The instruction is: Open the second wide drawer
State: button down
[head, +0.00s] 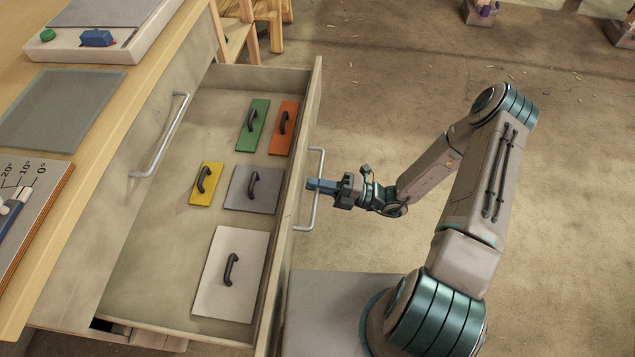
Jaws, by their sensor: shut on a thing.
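A wide drawer (145,270) stands pulled out from the wooden bench. Its front carries a metal bar handle (313,205). My gripper (318,186) is shut on this handle, reaching it from the right. Inside the drawer lie flat plates with dark handles: green (244,137), orange (276,141), yellow (197,197), grey (240,202) and white (214,294). Another drawer front with a bar handle (162,135) sits above and to the left; it is shut. The fingertips partly hide the held handle.
Wooden chair parts (240,30) stand behind the drawer. The floor (400,90) right of the drawer is mostly clear.

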jog(key=c, duration=1.6)
grip_release()
jog(key=shift+c, duration=0.2)
jog(key=shift+d, duration=0.1)
jog(key=v, duration=1.3)
jog(key=shift+d, duration=0.4)
jog(key=shift+f, duration=0.15)
